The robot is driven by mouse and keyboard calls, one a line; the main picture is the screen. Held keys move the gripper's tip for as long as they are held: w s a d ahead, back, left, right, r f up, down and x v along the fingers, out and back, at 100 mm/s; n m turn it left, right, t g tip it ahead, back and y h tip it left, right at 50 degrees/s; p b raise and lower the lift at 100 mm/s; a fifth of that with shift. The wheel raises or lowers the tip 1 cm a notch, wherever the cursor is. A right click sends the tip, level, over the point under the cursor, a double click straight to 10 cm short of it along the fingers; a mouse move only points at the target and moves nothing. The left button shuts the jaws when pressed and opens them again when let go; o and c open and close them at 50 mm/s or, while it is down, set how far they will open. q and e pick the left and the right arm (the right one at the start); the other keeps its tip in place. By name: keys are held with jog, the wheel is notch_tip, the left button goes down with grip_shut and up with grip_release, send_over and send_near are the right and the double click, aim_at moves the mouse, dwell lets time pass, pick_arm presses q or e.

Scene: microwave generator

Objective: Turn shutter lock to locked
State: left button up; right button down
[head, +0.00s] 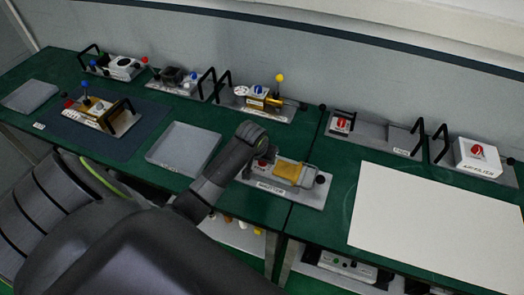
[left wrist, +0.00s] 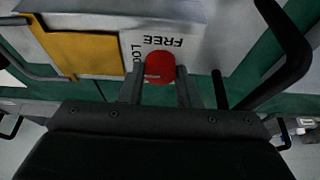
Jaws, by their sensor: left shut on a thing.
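A small pale mark shows on the knob's face. My left gripper (left wrist: 160,84) is shut on the knob, one finger at each side. In the head view, my left arm reaches over the grey module (head: 308,197) that carries a yellow block (head: 288,171); the knob (head: 262,163) shows just beside the arm, and the fingertips are hidden. My right gripper is not in view.
A black handle (left wrist: 290,50) stands close to the right of the gripper in the left wrist view. An empty grey tray (head: 184,148) lies left of the module, and a large white panel (head: 440,225) lies to the right. Other modules with handles line the bench's back.

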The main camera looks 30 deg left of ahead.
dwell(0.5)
pick_arm(q)
jog(key=o, duration=1)
jog(key=shift+r, duration=0.1)
jog(key=shift+s+d+r, duration=0.1)
jog(key=shift+s+r, duration=0.1)
jog(key=shift+r, duration=0.3)
jog(key=v, duration=1.6)
jog(key=shift+s+r+b, duration=0.1)
jog(key=shift+b, duration=0.2)
